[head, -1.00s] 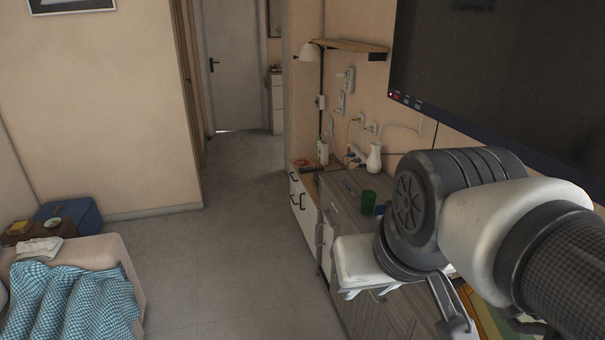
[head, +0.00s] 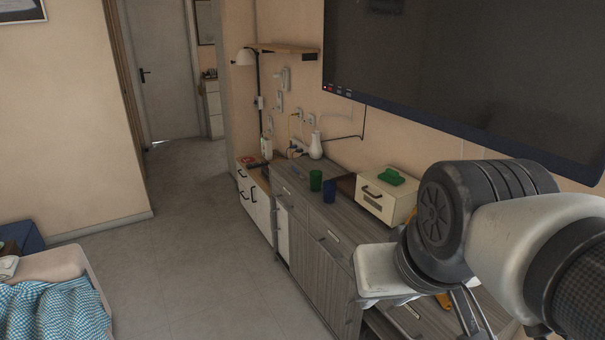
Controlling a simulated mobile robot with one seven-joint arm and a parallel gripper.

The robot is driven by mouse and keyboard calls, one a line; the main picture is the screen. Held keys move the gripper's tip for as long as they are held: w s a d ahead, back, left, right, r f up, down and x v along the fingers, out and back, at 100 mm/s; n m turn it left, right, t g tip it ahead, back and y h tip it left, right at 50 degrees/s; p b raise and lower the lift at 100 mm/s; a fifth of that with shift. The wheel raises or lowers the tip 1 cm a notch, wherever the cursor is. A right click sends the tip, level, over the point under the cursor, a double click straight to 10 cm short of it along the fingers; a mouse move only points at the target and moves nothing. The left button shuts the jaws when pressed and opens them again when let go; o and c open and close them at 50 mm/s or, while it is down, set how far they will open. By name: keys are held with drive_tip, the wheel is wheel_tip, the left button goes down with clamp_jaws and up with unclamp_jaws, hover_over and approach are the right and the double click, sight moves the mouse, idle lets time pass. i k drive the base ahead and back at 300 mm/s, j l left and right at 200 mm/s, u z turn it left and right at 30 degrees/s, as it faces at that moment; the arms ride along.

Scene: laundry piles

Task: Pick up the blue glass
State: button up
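The blue glass (head: 329,191) stands upright on the grey wooden sideboard (head: 290,186), right beside a green glass (head: 316,180). My gripper (head: 462,312) is at the lower right, in front of the sideboard and well apart from the blue glass. Its finger parts point downward and are partly cut off by the lower edge and covered by my arm. I cannot tell how far apart the fingers are.
A cream box (head: 385,203) with a green item (head: 392,177) on top stands right of the glasses. A white vase (head: 315,146) is behind them. A large screen (head: 470,75) hangs above. The bed (head: 55,305) is at left; the floor (head: 190,240) between is clear.

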sight(329, 187)
drive_tip(key=k+z, duration=0.15)
drive_tip(key=j+z, duration=0.1)
drive_tip(key=z, duration=0.4)
drive_tip(key=i+j+z, duration=0.4)
drive_tip(key=j, duration=0.2)
drive_tip(key=i+j+z, duration=0.35)
drive_tip(key=j, duration=0.5)
drive_tip(key=i+j+z, duration=0.1)
drive_tip(key=j, duration=0.5)
drive_tip(key=i+j, duration=0.1)
drive_tip(key=j, duration=0.3)
drive_tip(key=i+j, duration=0.15)
drive_tip(key=j, duration=0.25)
drive_tip(key=i+j, duration=0.1)
drive_tip(key=j, duration=0.25)
drive_tip(key=i+j, duration=0.15)
drive_tip(key=j, duration=0.25)
drive_tip(key=i+j, duration=0.1)
drive_tip(key=j, duration=0.3)
